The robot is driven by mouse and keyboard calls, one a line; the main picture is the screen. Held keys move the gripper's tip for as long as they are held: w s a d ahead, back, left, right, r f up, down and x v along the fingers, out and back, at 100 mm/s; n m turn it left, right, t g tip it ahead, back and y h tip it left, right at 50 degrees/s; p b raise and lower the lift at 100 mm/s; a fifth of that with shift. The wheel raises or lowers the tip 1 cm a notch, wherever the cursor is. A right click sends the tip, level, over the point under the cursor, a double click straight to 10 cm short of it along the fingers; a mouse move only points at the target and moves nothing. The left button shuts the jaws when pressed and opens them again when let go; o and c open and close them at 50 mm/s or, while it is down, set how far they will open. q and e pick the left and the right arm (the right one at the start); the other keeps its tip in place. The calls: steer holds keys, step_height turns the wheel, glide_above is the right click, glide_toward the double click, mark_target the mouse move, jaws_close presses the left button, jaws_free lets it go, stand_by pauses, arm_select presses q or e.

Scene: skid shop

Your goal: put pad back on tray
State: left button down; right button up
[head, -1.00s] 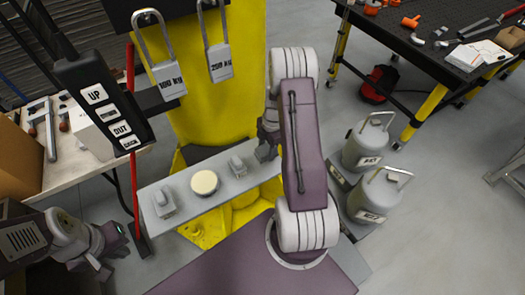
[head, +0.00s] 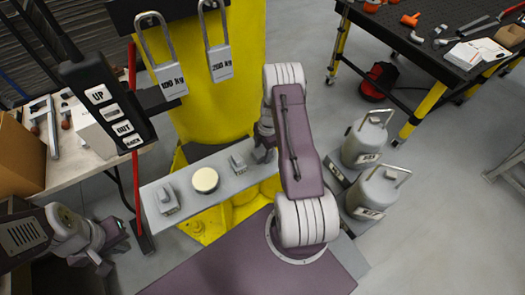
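A round cream disc (head: 205,180), which may be the pad, lies on the grey tray (head: 222,197) in front of the yellow column. A small grey block with a raised top (head: 167,199) sits on the tray's left part. A similar one (head: 237,163) sits right of the disc. My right gripper (head: 262,150) is at the tray's right end, just right of that block. It is partly hidden by my arm, and I cannot tell its opening or contact. My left gripper (head: 112,245) is low at the left, apart from the tray; its fingers are unclear.
Padlock-shaped weights (head: 169,78) (head: 220,62) hang before the yellow column (head: 190,120). A button pendant (head: 105,104) hangs at the left. Two grey canisters (head: 367,140) (head: 376,192) stand to the right of my arm. A black workbench (head: 445,45) is at upper right, with open floor before it.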

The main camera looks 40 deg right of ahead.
steer(key=shift+o, duration=0.4)
steer(key=shift+w+r, duration=0.1)
steer(key=shift+r, duration=0.2)
step_height(320, 180, up, 12)
steer(key=d+b, duration=0.2)
steer(key=b, duration=0.1)
steer(key=s+a+r+m, duration=0.3)
steer(key=s+a+m, duration=0.3)
steer(key=a+m, duration=0.2)
steer(key=s+a+r+m+t+h, duration=0.1)
steer(key=s+a+r+m, duration=0.2)
steer(key=s+a+m, duration=0.4)
steer(key=a+m, duration=0.2)
steer(key=a, duration=0.2)
steer(key=shift+s+a, duration=0.25)
